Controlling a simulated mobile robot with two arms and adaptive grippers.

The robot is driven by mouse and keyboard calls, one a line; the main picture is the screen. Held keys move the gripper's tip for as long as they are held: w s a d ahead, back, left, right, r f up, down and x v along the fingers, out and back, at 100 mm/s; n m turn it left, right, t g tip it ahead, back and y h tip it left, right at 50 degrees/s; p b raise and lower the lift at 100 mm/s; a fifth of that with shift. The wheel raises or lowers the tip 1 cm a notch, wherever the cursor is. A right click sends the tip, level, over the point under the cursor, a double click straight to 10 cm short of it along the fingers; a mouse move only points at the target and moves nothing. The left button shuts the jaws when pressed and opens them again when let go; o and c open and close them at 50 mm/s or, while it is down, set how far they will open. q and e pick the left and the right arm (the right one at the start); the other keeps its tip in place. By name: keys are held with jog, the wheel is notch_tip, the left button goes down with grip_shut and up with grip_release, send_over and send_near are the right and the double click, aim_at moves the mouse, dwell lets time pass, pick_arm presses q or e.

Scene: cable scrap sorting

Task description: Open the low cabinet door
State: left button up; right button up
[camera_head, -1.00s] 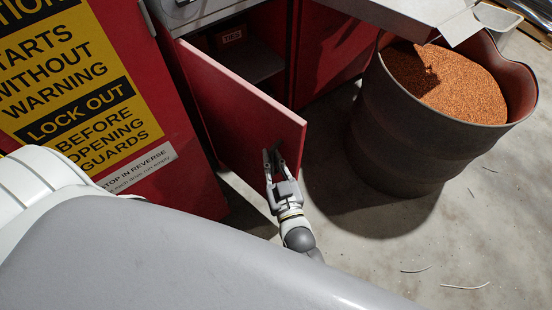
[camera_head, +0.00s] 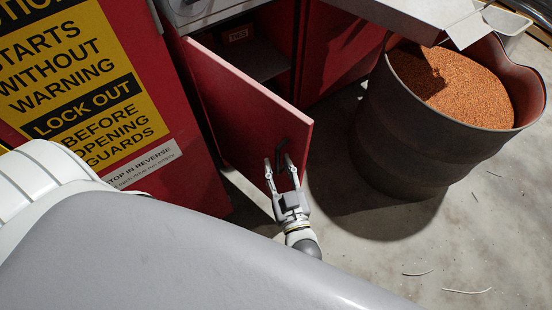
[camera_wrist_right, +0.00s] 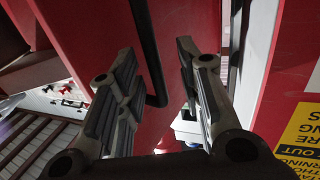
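The red low cabinet door (camera_head: 235,105) stands swung well open, with the dark inside of the cabinet (camera_head: 262,58) showing behind it. A black bar handle (camera_head: 281,150) sits near the door's free edge; it also shows in the right wrist view (camera_wrist_right: 150,60). My right gripper (camera_head: 279,165) is at the handle's lower end with its fingers spread apart. In the right wrist view the fingers (camera_wrist_right: 155,75) are open and the handle lies between them, apparently not gripped. My left gripper is not in view.
A dark drum (camera_head: 405,130) full of orange granules stands right of the door, with a grey chute (camera_head: 425,15) above it. A red panel with a yellow warning sign (camera_head: 80,85) stands left. Floor between door and drum is clear.

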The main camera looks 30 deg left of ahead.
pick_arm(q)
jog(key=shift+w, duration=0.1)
pick_arm(e)
jog(key=v, duration=0.9)
jog(key=shift+d, duration=0.1)
jog(key=s+d+f+m+g+h, duration=0.15)
jog(key=d+f+g+h, duration=0.3)
jog(key=d+f, duration=0.7)
jog(key=s+d+f+m+g+h, duration=0.1)
jog(key=d+f+m+g+h, duration=0.3)
jog(key=d+f, duration=0.75)
jog(key=s+d+f+g+h+p, duration=0.1)
jog(key=s+d+f+g+h, duration=0.2)
jog(key=s+d+f, duration=0.45)
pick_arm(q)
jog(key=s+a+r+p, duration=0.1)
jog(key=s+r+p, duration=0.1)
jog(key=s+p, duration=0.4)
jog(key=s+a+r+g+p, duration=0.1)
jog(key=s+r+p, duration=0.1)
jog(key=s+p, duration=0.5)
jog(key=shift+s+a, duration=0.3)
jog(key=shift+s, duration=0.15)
pick_arm(e)
jog(key=s+d+r, duration=0.1)
jog(key=s, duration=0.6)
jog(key=s+d+r+g, duration=0.1)
jog(key=s+d+r, duration=0.1)
jog(key=s, duration=0.5)
jog(key=shift+r, duration=0.2)
